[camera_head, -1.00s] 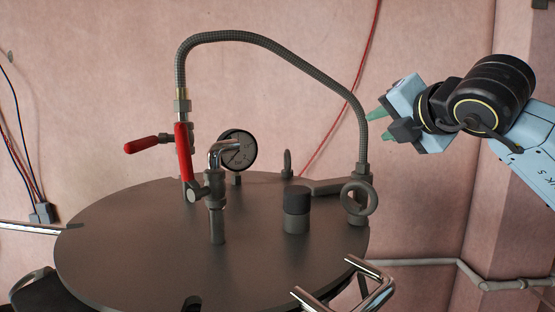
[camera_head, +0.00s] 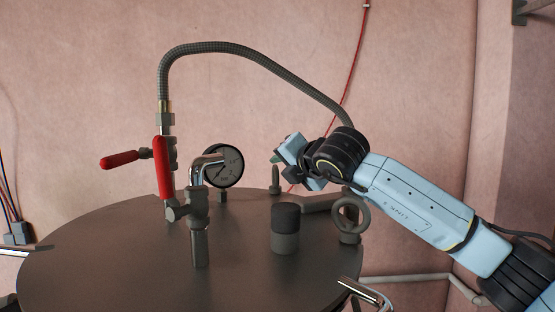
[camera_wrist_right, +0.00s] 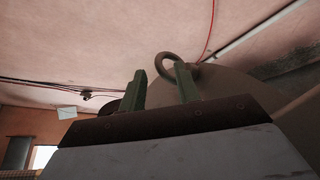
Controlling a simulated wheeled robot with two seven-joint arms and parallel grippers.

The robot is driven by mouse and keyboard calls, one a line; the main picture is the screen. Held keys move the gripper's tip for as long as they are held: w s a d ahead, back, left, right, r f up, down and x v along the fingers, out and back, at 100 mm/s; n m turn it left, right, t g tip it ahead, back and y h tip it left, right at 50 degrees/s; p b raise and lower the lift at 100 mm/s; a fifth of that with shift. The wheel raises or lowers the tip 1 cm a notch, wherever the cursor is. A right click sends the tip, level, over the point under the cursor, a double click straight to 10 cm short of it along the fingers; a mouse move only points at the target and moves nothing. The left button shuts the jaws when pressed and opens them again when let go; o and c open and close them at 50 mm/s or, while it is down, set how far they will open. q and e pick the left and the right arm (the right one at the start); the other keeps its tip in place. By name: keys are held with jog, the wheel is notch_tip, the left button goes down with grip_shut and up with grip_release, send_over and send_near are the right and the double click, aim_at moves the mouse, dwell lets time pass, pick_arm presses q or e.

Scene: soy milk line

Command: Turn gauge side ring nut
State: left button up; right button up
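A ring nut (camera_head: 275,182), seen nearly edge-on, stands at the back of the dark round lid (camera_head: 130,265), right of the pressure gauge (camera_head: 224,167). My right gripper (camera_head: 281,168) is close to it, coming in from the right, with its green fingers pointing left. In the right wrist view the two fingers (camera_wrist_right: 160,75) are spread apart with nothing held between them. A ring (camera_wrist_right: 166,64) shows there beyond the fingertips, partly hidden by the right finger. I cannot tell whether the gripper touches it.
A second ring nut (camera_head: 350,217) stands at the lid's right, under my right arm. A dark knob (camera_head: 285,228) stands before it. A red-handled valve (camera_head: 165,168) and arched hose (camera_head: 235,50) rise at left; my arm hides the hose's lower right end.

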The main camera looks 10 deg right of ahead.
jog(key=shift+p+x, duration=0.5)
jog(key=shift+x, duration=1.15)
jog(key=shift+c, duration=0.2)
grip_shut()
